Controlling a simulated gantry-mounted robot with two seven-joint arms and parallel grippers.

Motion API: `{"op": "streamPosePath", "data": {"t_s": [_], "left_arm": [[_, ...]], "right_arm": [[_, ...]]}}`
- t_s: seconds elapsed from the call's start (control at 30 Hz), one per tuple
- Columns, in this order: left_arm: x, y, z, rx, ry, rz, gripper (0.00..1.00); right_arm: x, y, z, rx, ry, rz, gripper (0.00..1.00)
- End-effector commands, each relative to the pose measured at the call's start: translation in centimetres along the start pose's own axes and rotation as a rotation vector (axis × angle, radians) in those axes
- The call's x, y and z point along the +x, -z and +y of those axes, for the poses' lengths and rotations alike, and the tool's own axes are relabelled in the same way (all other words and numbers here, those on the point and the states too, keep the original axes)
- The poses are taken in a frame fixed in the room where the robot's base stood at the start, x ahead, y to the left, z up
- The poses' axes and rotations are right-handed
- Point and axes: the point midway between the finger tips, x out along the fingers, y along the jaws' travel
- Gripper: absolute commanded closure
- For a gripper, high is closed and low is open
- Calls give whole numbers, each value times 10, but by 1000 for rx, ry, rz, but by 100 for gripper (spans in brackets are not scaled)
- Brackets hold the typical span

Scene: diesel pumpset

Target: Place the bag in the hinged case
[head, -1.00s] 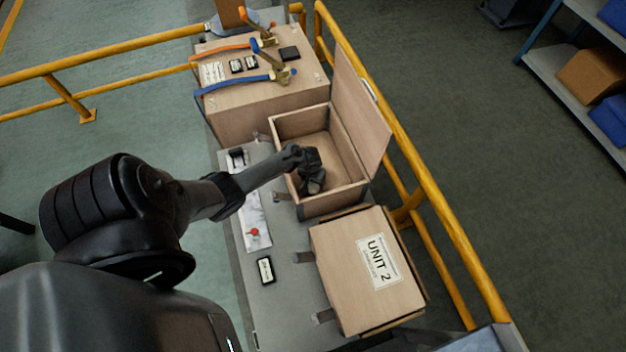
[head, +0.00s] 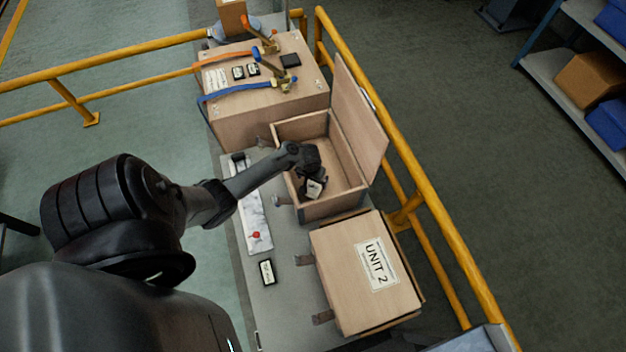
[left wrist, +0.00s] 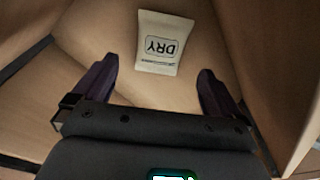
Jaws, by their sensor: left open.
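The hinged case (head: 350,198) is a wooden box with its lid (head: 358,118) standing open on the right. My left gripper (head: 313,180) reaches down into it. The bag (left wrist: 160,43), a small white packet marked DRY, shows in the left wrist view against the bare wood inside the case. It also shows in the head view (head: 315,188), partly hidden by the gripper. In the left wrist view the gripper's dark fingers (left wrist: 158,70) are spread apart, and the bag lies beyond their tips, not gripped. My right gripper is not in view.
A closed case labelled UNIT 2 (head: 366,270) stands nearer. A small labelled item (head: 267,272) lies on the grey bench (head: 285,318). Yellow rails (head: 440,212) run along the right.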

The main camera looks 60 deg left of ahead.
Motion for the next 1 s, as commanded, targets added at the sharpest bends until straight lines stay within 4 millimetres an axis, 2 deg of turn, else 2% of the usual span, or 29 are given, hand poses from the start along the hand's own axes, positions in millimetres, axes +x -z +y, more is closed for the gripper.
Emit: {"op": "streamPosePath", "data": {"t_s": [0.03,0.1,0.3,0.5,1.0], "left_arm": [[-14,0,0,-1,-1,1,1],[-26,0,0,-1,-1,0,1],[-49,0,0,0,-2,0,1],[-58,0,0,-1,0,0,1],[-61,0,0,-1,0,0,1]], "right_arm": [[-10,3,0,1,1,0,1],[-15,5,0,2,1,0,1],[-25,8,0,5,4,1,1],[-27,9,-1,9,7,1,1],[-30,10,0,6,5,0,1]]}}
